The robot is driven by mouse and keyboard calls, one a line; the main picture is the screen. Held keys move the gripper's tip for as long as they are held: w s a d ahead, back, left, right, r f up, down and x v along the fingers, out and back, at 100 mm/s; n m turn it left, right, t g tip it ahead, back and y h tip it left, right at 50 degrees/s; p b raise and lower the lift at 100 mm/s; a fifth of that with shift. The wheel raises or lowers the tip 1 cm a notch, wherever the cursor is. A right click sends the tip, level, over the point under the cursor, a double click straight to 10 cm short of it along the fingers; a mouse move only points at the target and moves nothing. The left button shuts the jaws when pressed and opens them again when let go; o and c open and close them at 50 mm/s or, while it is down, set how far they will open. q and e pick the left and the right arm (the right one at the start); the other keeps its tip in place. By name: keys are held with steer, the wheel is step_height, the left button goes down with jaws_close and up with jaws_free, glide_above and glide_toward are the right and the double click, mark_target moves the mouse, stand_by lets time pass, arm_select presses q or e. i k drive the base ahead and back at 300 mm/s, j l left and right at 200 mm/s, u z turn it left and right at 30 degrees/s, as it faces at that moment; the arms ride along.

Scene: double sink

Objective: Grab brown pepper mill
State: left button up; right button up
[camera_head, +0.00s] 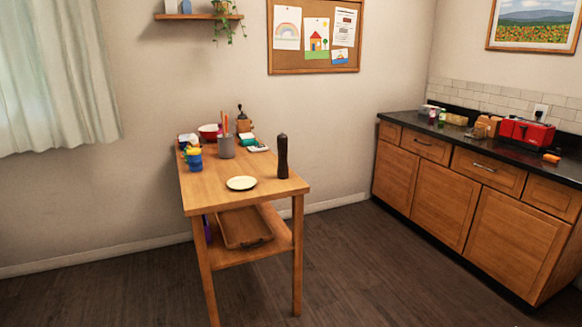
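The brown pepper mill (282,157) is tall, dark and slim. It stands upright near the right edge of the wooden table (215,188), in the middle of the head view. Nothing blocks my view of it. Neither of my grippers shows in this view, and nothing touches the mill.
A pale yellow plate (241,183) lies left of the mill. A grey utensil holder (226,146), blue and yellow cups (194,158), a red bowl (209,131) and a coffee grinder (243,122) stand behind. A counter (480,152) runs along the right. Floor in front is clear.

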mark_target(283, 169)
steer(key=i+l, duration=0.2)
steer(key=l, duration=0.15)
steer(key=i+l, duration=0.2)
steer(key=l, duration=0.15)
steer(key=i+j+z, duration=0.2)
steer(key=z, duration=0.2)
steer(key=i+j+z, duration=0.2)
steer(key=z, duration=0.2)
steer(key=i+j+z, duration=0.1)
steer(key=j+z, duration=0.3)
